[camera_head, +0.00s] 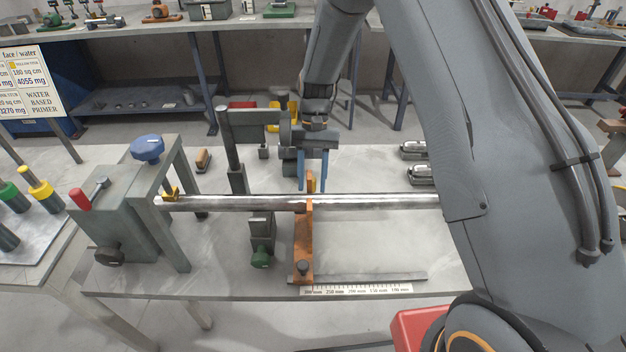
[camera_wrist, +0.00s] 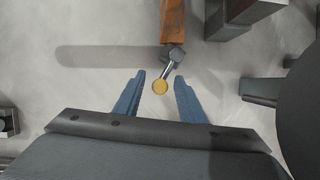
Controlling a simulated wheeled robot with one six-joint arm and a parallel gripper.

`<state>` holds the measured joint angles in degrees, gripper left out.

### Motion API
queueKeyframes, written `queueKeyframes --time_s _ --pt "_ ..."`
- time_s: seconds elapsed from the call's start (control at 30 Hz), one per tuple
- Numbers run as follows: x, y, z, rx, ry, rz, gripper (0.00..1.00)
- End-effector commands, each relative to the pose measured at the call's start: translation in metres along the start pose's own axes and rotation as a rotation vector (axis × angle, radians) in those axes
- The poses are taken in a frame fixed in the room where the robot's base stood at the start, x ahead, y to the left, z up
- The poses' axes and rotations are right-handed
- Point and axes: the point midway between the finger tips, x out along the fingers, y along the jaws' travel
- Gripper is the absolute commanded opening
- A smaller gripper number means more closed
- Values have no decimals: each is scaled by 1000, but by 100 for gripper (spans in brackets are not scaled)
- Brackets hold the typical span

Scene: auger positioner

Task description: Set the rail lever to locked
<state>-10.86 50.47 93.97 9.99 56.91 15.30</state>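The lever, a short grey arm with a round yellow knob (camera_wrist: 160,88), shows in the wrist view. Its grey pivot end (camera_wrist: 177,54) sits beside the orange-brown support (camera_wrist: 172,22). My gripper (camera_wrist: 160,79) is open, with one blue finger on each side of the knob and gaps on both sides. In the head view my gripper (camera_head: 312,184) points down just behind the steel bar, by the top of the orange support (camera_head: 302,240). I cannot make out the lever clearly there. No lock marking is readable.
The long steel bar (camera_head: 380,202) runs across the bench in front of my gripper. A grey post with arm (camera_head: 236,150) stands close on its left. A grey box (camera_head: 110,215) with a red-tipped handle and blue knob stands further left. A scale (camera_head: 355,289) lies along the front edge.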

Motion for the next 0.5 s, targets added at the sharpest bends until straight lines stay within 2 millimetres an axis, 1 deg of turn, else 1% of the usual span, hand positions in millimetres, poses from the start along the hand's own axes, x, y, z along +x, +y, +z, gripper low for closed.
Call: queueKeyframes --time_s 0.07,0.17,0.4,0.5 --pt "-3 0 -1 0 1 -1 37" --pt "-13 0 -1 0 3 -1 37" --pt "-52 0 -2 0 4 -1 37" --pt "-64 0 -2 0 3 -1 37"
